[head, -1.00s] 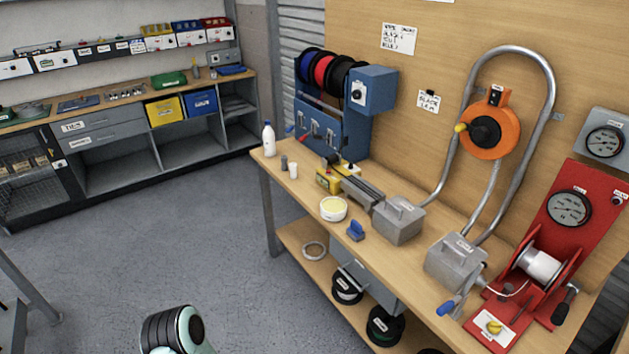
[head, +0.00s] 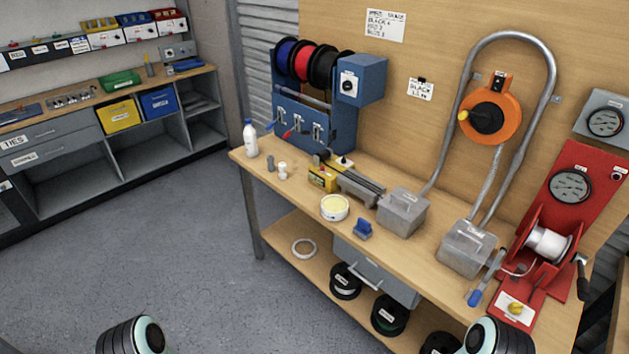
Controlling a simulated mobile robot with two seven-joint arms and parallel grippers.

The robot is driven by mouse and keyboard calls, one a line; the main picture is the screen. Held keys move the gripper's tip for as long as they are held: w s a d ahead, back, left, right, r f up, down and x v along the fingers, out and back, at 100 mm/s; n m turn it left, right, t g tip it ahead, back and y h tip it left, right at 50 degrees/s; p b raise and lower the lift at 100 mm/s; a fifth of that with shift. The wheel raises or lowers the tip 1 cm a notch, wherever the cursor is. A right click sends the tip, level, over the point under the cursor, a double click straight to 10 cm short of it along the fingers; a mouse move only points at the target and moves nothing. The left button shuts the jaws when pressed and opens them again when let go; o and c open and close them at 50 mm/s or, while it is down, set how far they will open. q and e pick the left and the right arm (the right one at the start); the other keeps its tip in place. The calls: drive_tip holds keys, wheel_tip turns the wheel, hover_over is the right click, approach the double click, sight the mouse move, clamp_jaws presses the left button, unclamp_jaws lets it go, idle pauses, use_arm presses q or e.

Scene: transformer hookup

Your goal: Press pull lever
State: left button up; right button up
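A red winch unit (head: 575,195) with a gauge and a white drum (head: 548,243) stands at the right end of the bench. A blue-handled lever (head: 475,298) slants at its left front, beside a grey box. A black-handled crank (head: 582,278) is on its right side. Small levers, including a red-handled one (head: 287,133), are on the blue spool rack (head: 320,128). I cannot tell which is the pull lever.
The wooden bench (head: 300,205) carries two grey boxes (head: 403,212), a round tub (head: 334,208), a blue block (head: 362,229) and a white bottle (head: 250,138). An orange reel (head: 490,117) hangs behind. The floor (head: 150,245) at left is clear.

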drive_tip(key=shift+d, duration=0.1)
idle(0.3)
clamp_jaws()
